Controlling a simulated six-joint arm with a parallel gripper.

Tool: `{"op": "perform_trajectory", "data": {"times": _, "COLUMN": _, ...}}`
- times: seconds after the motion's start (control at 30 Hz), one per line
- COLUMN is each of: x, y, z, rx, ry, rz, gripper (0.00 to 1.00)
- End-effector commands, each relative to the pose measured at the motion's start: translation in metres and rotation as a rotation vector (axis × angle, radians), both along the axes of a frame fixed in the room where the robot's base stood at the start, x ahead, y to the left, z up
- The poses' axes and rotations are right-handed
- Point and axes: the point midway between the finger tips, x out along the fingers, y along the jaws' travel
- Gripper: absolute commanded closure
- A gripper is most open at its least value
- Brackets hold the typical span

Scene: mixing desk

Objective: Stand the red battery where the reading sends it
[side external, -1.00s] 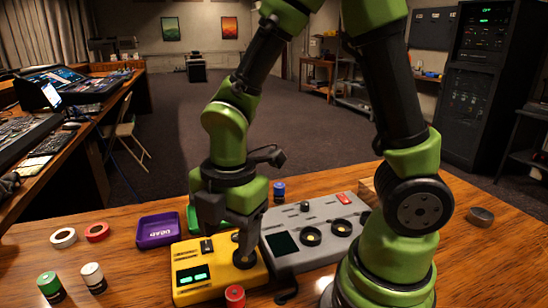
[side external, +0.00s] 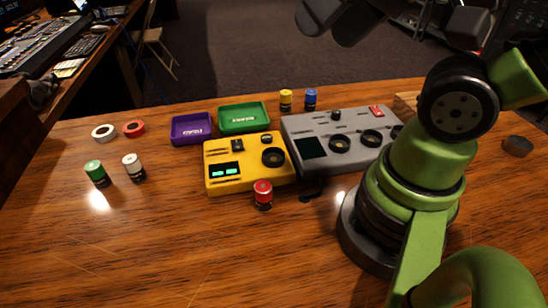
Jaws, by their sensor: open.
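The red battery (side external: 263,196) stands upright on the desk, just in front of the yellow tester (side external: 245,181). The tester's small display (side external: 224,170) glows green in two blocks, too small to read. A dark round fitting (side external: 273,157) is on its top right. A purple tray (side external: 191,131) and a green tray (side external: 244,119) lie behind it; their labels are unreadable. My gripper (side external: 340,22) appears as a dark shape at the top edge, partly cut off. It is open, high above the desk and well away from the red battery.
A grey console (side external: 320,168) with dials stands right of the tester. Yellow (side external: 286,100) and blue (side external: 311,99) batteries stand behind. The front left desk is clear.

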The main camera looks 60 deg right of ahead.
Motion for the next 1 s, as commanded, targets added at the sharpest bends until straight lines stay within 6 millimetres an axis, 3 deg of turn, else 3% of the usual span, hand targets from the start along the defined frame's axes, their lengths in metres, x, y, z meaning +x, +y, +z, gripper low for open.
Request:
{"op": "perform_trajectory", "data": {"times": 0.2, "x": 0.002, "y": 0.001, "z": -0.001, "rx": -0.015, "ry": 0.019, "rz": 0.025, "gripper": 0.36}}
{"op": "perform_trajectory", "data": {"times": 0.37, "x": 0.012, "y": 0.008, "z": -0.014, "rx": -0.121, "ry": 0.161, "rz": 0.186, "gripper": 0.36}}
{"op": "perform_trajectory", "data": {"times": 0.67, "x": 0.039, "y": 0.038, "z": -0.066, "rx": -0.531, "ry": 0.553, "rz": 0.737, "gripper": 0.36}}
{"op": "perform_trajectory", "data": {"times": 1.0, "x": 0.054, "y": 0.084, "z": -0.146, "rx": -1.114, "ry": 0.907, "rz": 1.345, "gripper": 0.36}}
